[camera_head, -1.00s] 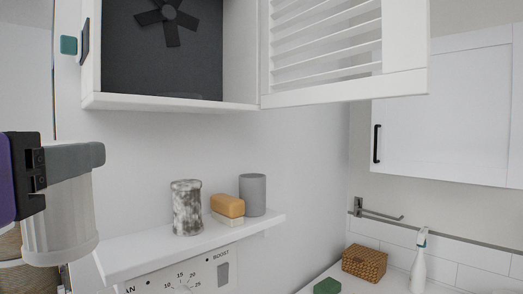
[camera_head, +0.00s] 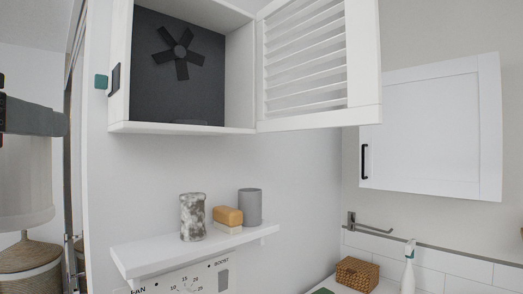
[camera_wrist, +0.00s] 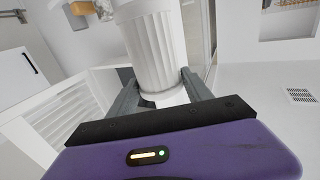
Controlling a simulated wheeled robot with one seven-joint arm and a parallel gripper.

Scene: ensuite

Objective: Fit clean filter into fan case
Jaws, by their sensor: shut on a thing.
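A white pleated cylindrical filter (camera_wrist: 155,50) is held between the grey fingers of my gripper (camera_wrist: 158,88). In the head view the filter (camera_head: 24,180) hangs upright at the left edge, partly cut off, below a grey finger of my gripper. The fan case (camera_head: 185,128) is a white wall box, upper centre, with a dark back.
A white shelf (camera_head: 140,258) below the case bears a marbled jar (camera_head: 192,217), soap bars (camera_head: 228,216) and a grey cup (camera_head: 250,206). A closed white cabinet (camera_head: 430,130) hangs at right. A wicker basket (camera_head: 30,268) stands lower left. Space before the case is clear.

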